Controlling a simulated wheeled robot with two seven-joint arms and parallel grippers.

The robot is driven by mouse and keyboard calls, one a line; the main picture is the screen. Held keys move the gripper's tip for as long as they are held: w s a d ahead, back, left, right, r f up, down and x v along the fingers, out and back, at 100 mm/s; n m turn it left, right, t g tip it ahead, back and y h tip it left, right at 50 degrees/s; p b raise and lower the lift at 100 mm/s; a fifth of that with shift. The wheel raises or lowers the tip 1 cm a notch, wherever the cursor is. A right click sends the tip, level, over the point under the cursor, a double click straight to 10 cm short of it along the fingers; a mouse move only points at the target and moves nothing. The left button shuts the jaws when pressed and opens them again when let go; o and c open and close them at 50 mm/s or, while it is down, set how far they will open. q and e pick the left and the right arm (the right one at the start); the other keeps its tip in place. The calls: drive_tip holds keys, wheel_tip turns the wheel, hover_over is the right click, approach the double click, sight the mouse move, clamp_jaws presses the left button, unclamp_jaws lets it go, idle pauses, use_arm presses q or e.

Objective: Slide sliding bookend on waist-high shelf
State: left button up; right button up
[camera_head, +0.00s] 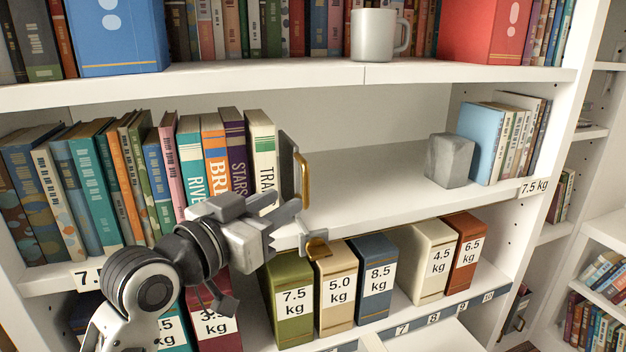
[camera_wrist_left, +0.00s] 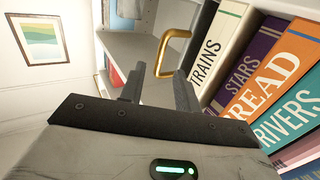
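The sliding bookend (camera_head: 288,165) is a dark upright plate at the right end of the left book row on the middle shelf (camera_head: 375,185). Its gold handle (camera_head: 304,180) faces right, and it also shows in the left wrist view (camera_wrist_left: 162,70). My left gripper (camera_head: 289,210) is in front of the shelf, just below and near the handle. In the left wrist view, its two dark fingers (camera_wrist_left: 158,88) stand apart with nothing visible between them, and the handle appears just beyond their tips. I cannot tell if they touch it. My right gripper is not in view.
A grey stone block (camera_head: 449,160) stands at the right against several books. The shelf between bookend and block is clear. Weight-labelled boxes (camera_head: 377,278) stand below; a mug (camera_head: 374,36) stands above.

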sight(303, 189)
use_arm(q)
drive_tip(key=p+x, duration=0.1)
drive_tip(key=x, duration=0.8)
drive_tip(key=shift+d, duration=0.1)
clamp_jaws()
